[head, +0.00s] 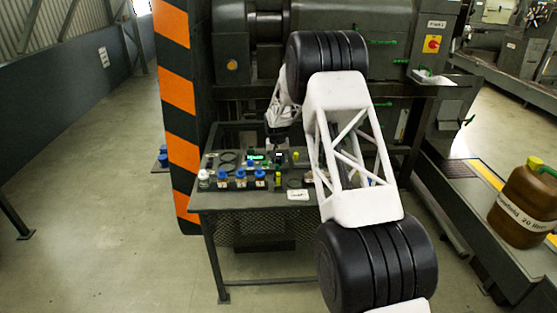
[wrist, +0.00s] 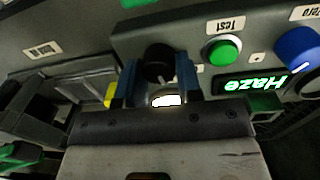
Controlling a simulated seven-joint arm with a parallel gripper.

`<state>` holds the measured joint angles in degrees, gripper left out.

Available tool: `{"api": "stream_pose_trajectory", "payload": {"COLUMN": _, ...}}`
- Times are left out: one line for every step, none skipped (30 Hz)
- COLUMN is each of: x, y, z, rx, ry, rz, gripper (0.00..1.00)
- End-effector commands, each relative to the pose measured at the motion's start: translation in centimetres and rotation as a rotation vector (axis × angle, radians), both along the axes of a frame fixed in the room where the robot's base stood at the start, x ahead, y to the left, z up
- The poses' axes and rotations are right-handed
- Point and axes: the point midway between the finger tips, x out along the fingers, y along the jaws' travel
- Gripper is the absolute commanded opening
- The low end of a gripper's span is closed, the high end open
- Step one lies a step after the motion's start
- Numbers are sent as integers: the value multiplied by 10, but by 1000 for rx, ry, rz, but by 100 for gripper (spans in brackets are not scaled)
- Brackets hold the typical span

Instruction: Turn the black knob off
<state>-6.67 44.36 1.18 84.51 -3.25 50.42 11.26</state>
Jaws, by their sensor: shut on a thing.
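The black knob (wrist: 158,61) sits on a dark grey panel in the wrist view. My gripper (wrist: 157,74) has its two blue fingers on either side of the knob and is shut on it. The knob's exact pointer direction is hard to make out. In the head view my arm reaches down to the table, and I cannot make out the knob clearly there.
Right of the knob are a green button (wrist: 223,52) labelled Test, a lit green display (wrist: 250,84) reading Haze, and a blue knob (wrist: 300,48). Several blue-capped bottles (head: 240,178) stand along the table's (head: 225,202) front. A brown jug (head: 525,205) stands far right.

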Motion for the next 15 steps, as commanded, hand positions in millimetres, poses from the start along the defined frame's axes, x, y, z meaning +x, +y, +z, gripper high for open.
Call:
{"api": "stream_pose_trajectory", "payload": {"x": 0, "y": 0, "z": 1, "rx": 0, "ry": -1, "rz": 30, "gripper": 9}}
{"api": "stream_pose_trajectory", "payload": {"x": 0, "y": 0, "z": 1, "rx": 0, "ry": -2, "rz": 51, "gripper": 9}}
{"api": "stream_pose_trajectory", "payload": {"x": 0, "y": 0, "z": 1, "rx": 0, "ry": -1, "rz": 82, "gripper": 9}}
{"api": "stream_pose_trajectory", "payload": {"x": 0, "y": 0, "z": 0, "rx": 0, "ry": 0, "rz": 106, "gripper": 9}}
{"api": "stream_pose_trajectory", "payload": {"x": 0, "y": 0, "z": 0, "rx": 0, "ry": -1, "rz": 132, "gripper": 9}}
{"api": "stream_pose_trajectory", "payload": {"x": 0, "y": 0, "z": 1, "rx": 0, "ry": -2, "rz": 166, "gripper": 9}}
{"api": "stream_pose_trajectory", "payload": {"x": 0, "y": 0, "z": 1, "rx": 0, "ry": -1, "rz": 194, "gripper": 9}}
{"api": "stream_pose_trajectory", "payload": {"x": 0, "y": 0, "z": 1, "rx": 0, "ry": -1, "rz": 221, "gripper": 9}}
{"api": "stream_pose_trajectory", "payload": {"x": 0, "y": 0, "z": 1, "rx": 0, "ry": -2, "rz": 259, "gripper": 9}}
{"api": "stream_pose_trajectory", "payload": {"x": 0, "y": 0, "z": 0, "rx": 0, "ry": -1, "rz": 287, "gripper": 9}}
{"api": "stream_pose_trajectory", "payload": {"x": 0, "y": 0, "z": 0, "rx": 0, "ry": -1, "rz": 316, "gripper": 9}}
{"api": "stream_pose_trajectory", "payload": {"x": 0, "y": 0, "z": 1, "rx": 0, "ry": -1, "rz": 354, "gripper": 9}}
{"api": "stream_pose_trajectory", "payload": {"x": 0, "y": 1, "z": 1, "rx": 0, "ry": -1, "rz": 382, "gripper": 9}}
{"api": "stream_pose_trajectory", "payload": {"x": -1, "y": 1, "z": 1, "rx": 0, "ry": -1, "rz": 411, "gripper": 9}}
{"api": "stream_pose_trajectory", "payload": {"x": -1, "y": 1, "z": 1, "rx": 0, "ry": -1, "rz": 449, "gripper": 9}}
